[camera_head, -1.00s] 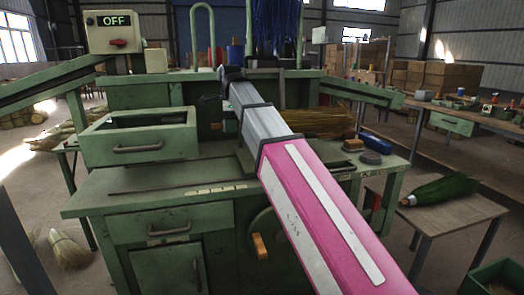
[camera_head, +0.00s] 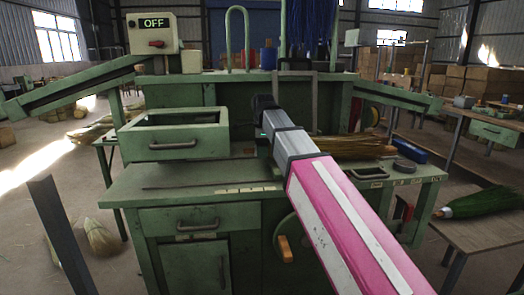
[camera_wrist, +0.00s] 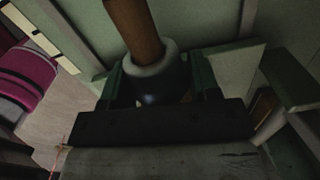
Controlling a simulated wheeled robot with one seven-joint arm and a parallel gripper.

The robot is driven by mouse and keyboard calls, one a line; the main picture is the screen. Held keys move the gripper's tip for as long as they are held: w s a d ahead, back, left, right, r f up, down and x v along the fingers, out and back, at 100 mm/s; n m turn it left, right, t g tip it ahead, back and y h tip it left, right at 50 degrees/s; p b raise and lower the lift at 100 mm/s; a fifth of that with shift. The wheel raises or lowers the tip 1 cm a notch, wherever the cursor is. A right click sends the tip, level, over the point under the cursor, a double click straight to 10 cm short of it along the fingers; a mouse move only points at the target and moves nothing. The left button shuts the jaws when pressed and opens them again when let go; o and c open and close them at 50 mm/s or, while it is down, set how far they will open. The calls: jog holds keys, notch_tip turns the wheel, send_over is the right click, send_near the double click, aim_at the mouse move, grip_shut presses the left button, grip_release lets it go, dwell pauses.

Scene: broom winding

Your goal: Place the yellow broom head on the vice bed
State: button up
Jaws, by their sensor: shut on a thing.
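The yellow broom head (camera_head: 350,147) shows as a tan straw bundle to the right of my arm, lying nearly level just above or on the green workbench. My arm hides its left end. My gripper (camera_wrist: 157,92) is mostly hidden behind the arm in the head view. In the wrist view its dark fingers are shut around a pale collar with a brown wooden stub (camera_wrist: 135,28), which looks like the neck of the broom head. The vice bed is not clearly seen. I cannot tell whether the straw touches it.
A green workbench (camera_head: 195,188) carries an open box drawer (camera_head: 175,143) on its left. A blue tub (camera_head: 411,150) and dark disc (camera_head: 405,165) lie on its right. A side table (camera_head: 490,236) holds a green broom head (camera_head: 480,202). A control box (camera_head: 153,34) reads OFF.

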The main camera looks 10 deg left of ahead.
jog(key=o, duration=1.1)
notch_tip(320, 180, up, 12)
jog(key=shift+d, duration=0.15)
